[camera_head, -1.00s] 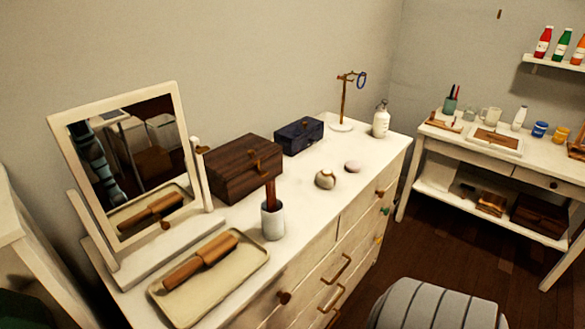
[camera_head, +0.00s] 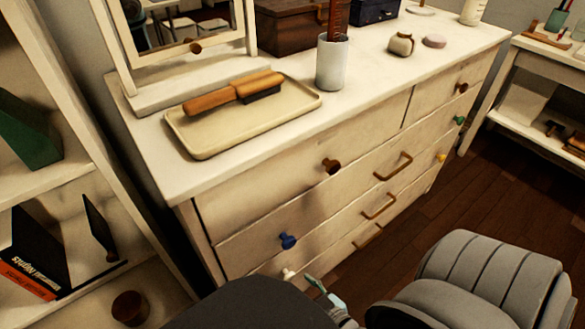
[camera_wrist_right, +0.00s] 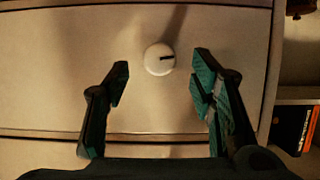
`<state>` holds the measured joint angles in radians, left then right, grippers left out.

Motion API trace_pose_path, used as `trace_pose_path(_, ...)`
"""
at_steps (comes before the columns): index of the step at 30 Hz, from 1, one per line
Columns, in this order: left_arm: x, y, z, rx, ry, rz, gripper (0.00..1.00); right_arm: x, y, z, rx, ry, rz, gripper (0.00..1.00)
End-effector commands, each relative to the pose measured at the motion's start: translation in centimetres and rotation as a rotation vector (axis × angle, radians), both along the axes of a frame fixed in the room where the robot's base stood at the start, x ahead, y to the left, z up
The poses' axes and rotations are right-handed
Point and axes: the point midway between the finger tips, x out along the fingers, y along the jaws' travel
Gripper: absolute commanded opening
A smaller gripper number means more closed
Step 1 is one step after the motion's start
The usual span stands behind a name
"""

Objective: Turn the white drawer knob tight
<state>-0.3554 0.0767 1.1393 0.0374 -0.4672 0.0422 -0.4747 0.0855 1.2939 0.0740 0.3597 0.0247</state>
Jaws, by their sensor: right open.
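The white drawer knob (camera_head: 288,274) is on the left part of a lower dresser drawer, below a blue knob. In the right wrist view the white knob (camera_wrist_right: 157,62) is round, with a dark mark running from its middle to the right. My right gripper (camera_wrist_right: 163,78) is open, with one finger to each side of the knob and clear gaps on both sides. In the head view part of my right gripper (camera_head: 325,290) shows just right of the knob. No contact shows. My left gripper is not in view.
The cream dresser (camera_head: 360,120) carries a tray (camera_head: 205,145) with a brush and a cup (camera_head: 332,62). The blue knob (camera_head: 288,241) and brass handles stick out of its front. A shelf (camera_head: 50,180) stands left.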

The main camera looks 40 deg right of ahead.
Motion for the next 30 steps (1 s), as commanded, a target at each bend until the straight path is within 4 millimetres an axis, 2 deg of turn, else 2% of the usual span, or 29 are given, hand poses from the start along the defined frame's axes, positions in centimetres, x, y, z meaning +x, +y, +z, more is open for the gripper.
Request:
trace_pose_path(1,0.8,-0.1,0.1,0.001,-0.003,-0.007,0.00,1.2,0.0,-0.9,0.000,-0.002,0.000,0.51)
trace_pose_path(6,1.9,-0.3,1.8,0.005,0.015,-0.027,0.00,3.3,-0.1,-1.6,0.000,0.001,0.000,0.51)
trace_pose_path(17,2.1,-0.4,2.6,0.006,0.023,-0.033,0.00,4.0,-0.1,-1.7,0.000,0.003,0.000,0.51)
trace_pose_path(26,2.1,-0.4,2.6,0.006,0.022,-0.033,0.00,3.9,-0.1,-1.7,0.000,0.003,0.000,0.03)
trace_pose_path(30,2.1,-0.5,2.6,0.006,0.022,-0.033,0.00,3.9,-0.1,-1.7,0.004,0.003,0.001,0.03)
